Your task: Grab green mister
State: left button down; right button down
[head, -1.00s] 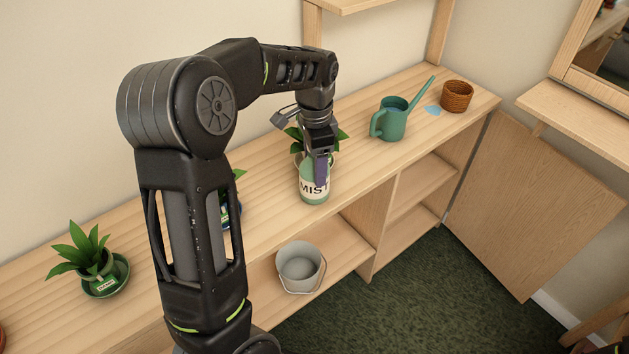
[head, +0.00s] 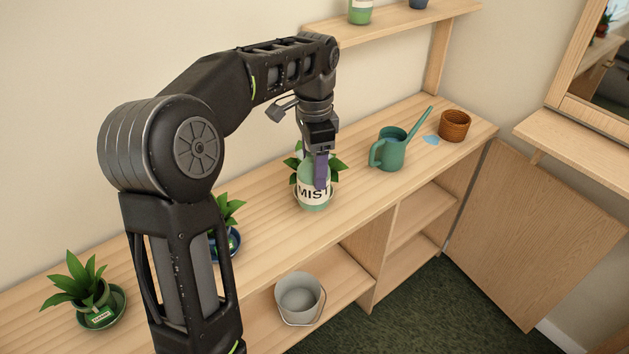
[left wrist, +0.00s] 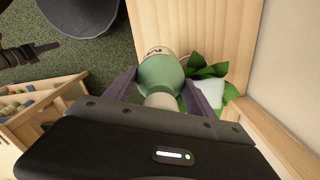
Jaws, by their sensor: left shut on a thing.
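The green mister (head: 313,194), a green bottle with a white label reading "MIST", is upright at the shelf top in the head view. My left gripper (head: 320,172) comes down on it from above and is shut on it. In the left wrist view the green mister (left wrist: 160,74) sits between the two purple fingers of my left gripper (left wrist: 165,92). I cannot tell whether its base touches the wood.
A leafy plant (head: 336,168) stands right behind the mister. Potted plants (head: 90,295) stand to the left. A grey bucket (head: 300,298) sits on the lower shelf. An upper shelf (head: 400,25) hangs behind.

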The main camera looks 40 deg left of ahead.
pick_arm(q)
jog(key=shift+r, duration=0.75)
